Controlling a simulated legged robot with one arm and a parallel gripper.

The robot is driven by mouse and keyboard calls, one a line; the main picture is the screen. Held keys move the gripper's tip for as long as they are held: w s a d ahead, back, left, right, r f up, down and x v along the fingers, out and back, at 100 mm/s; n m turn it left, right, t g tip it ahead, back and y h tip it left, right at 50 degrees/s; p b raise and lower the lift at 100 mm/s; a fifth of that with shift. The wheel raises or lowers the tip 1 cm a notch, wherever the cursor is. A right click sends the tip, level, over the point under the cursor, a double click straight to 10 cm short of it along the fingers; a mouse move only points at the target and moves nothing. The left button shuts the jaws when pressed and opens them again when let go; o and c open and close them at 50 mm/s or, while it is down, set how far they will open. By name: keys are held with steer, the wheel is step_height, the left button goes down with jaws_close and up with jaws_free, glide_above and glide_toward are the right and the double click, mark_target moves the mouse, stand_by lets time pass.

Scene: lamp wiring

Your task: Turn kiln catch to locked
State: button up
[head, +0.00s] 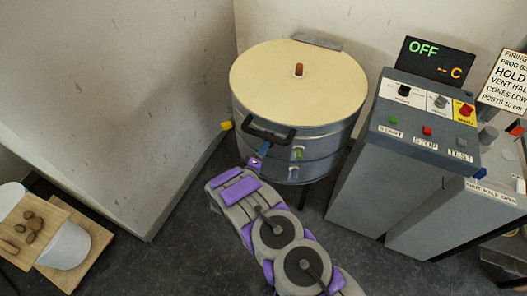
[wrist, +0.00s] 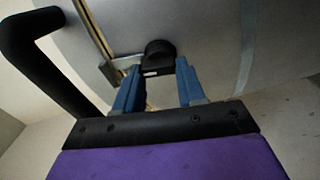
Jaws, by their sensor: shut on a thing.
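The kiln (head: 300,75) is a round grey drum with a cream lid, standing against the wall in the head view. A black bar handle (head: 268,134) sticks out at its front; it also shows at the left in the wrist view (wrist: 55,60). My gripper (head: 264,148) is at the kiln's front, just below the handle. In the wrist view its blue fingers (wrist: 157,76) stand either side of the dark kiln catch (wrist: 158,53), near the lid seam. My gripper is shut on the catch. The catch's exact angle and any locked marking cannot be read.
A grey control box (head: 428,110) with buttons stands right of the kiln, its display (head: 437,60) reading OFF. Grey cabinets are below and beside it. A wooden board with a white vessel (head: 66,245) lies at lower left. Dark floor is clear between.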

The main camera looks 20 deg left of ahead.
steer(key=shift+s+a+f+n, duration=0.1)
steer(key=shift+f+n, duration=0.05)
steer(key=shift+n, duration=0.4)
steer(key=shift+s+f+n, duration=0.1)
steer(key=shift+f+n, duration=0.05)
steer(key=shift+n, duration=0.4)
steer(key=o, duration=0.7)
steer(key=shift+c, duration=0.2)
steer(key=o, duration=0.4)
steer(key=shift+w+a, duration=0.15)
steer(key=shift+r, duration=0.1)
